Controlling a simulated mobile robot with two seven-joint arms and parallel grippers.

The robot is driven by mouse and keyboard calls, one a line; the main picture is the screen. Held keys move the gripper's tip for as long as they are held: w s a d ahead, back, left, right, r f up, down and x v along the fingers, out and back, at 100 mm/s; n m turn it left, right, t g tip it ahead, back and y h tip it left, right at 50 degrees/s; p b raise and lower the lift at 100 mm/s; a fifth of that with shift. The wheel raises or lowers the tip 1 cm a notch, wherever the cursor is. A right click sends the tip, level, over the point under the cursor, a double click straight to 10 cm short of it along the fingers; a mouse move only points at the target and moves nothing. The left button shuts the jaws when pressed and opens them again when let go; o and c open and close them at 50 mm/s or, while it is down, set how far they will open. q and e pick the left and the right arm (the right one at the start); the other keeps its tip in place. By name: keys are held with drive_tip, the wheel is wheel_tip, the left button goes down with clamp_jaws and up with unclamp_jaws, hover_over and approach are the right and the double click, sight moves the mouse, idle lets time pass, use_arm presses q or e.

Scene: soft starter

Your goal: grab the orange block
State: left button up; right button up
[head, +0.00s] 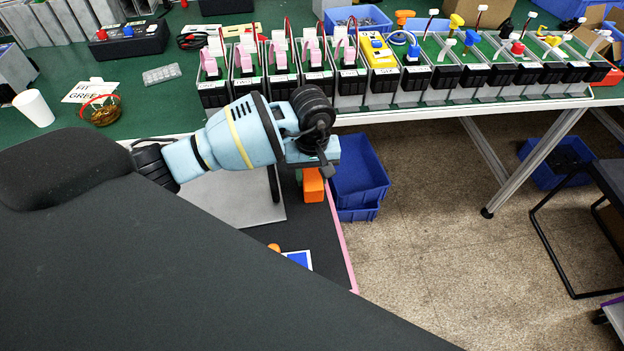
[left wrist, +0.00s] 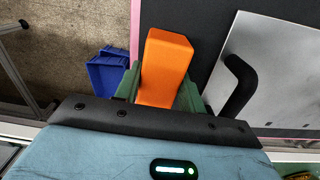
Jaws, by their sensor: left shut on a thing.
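The orange block (head: 313,185) shows below the end of my left arm in the head view, partly hidden by the gripper. In the left wrist view the orange block (left wrist: 166,66) stands out between the two green fingers. My left gripper (head: 311,165) is shut on it, with a finger on each side. In the left wrist view the left gripper (left wrist: 160,98) has its fingers partly covered by the black bracket. I cannot tell whether the block touches the dark surface below. My right gripper is in neither view.
A grey plate (head: 228,200) with a black handle (left wrist: 238,85) lies beside the block on a dark surface (head: 318,236) with a pink edge. Blue bins (head: 358,172) stand just past that edge. A green bench (head: 150,98) with a row of devices lies behind.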

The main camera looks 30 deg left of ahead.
sight(312, 175)
use_arm(q)
drive_tip(key=shift+r, duration=0.1)
drive_tip(key=shift+c, duration=0.3)
wheel_tip(312, 175, up, 10)
drive_tip(key=shift+f, duration=0.1)
